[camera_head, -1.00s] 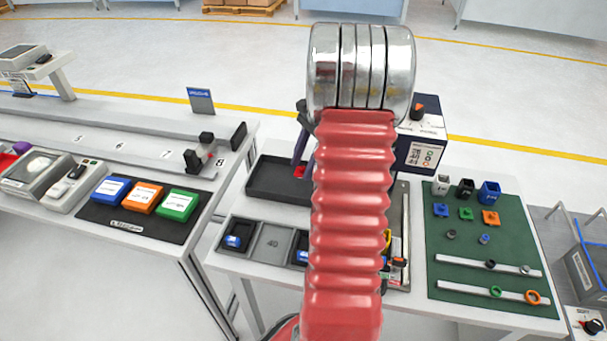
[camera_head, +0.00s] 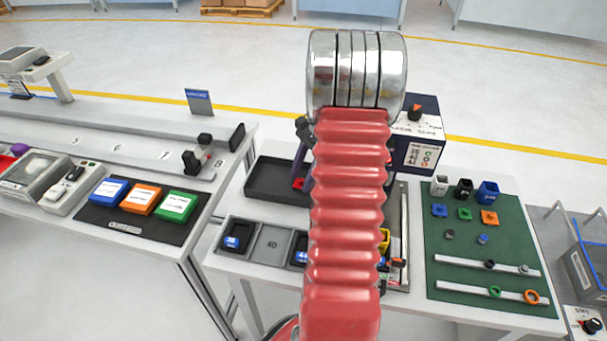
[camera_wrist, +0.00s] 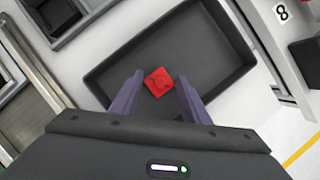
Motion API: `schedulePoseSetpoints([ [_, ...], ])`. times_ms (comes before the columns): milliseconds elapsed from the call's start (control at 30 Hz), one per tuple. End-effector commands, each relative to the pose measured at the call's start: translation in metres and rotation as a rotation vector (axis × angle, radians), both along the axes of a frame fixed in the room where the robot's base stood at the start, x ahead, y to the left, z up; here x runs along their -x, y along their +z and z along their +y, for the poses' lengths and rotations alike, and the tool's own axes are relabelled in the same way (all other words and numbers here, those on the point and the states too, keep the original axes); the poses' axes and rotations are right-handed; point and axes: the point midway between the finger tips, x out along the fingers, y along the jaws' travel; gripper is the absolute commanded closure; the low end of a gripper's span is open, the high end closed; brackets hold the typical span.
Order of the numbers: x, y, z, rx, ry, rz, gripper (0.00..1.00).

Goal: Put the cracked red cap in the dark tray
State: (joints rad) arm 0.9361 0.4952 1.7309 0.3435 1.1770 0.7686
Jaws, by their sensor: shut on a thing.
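The red cap (camera_wrist: 158,82) shows in the wrist view between the two purple fingertips of my gripper (camera_wrist: 160,78), which is shut on it. I cannot make out a crack in it. The dark tray (camera_wrist: 218,58) lies beneath the cap, and the cap appears over its floor. How high the cap is above the floor is hard to tell. In the head view the cap (camera_head: 298,184) is a small red patch at the right part of the dark tray (camera_head: 266,180). My red arm hides the tray's right end and most of my gripper there.
A grey compartment tray (camera_head: 272,244) with blue items stands in front of the dark tray. A dark blue box with a knob (camera_head: 418,135) stands behind to the right. A green mat (camera_head: 470,250) with small parts lies at right. A conveyor bench (camera_head: 110,145) is at left.

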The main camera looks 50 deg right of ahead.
Motion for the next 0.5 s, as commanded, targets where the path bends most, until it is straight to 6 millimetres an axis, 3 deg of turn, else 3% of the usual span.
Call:
schedulePoseSetpoints([
  [133, 0.0, -0.0017, 0.0001, 0.0, 0.0, 0.0, 0.79],
  [167, -0.0001, -0.0017, 0.0001, 0.0, 0.0, 0.0, 0.57],
  [400, -0.0001, -0.0014, 0.0001, 0.0, 0.0, 0.0, 0.4],
  [500, -0.0003, -0.0013, 0.0002, 0.0, 0.0, 0.0, 0.39],
])
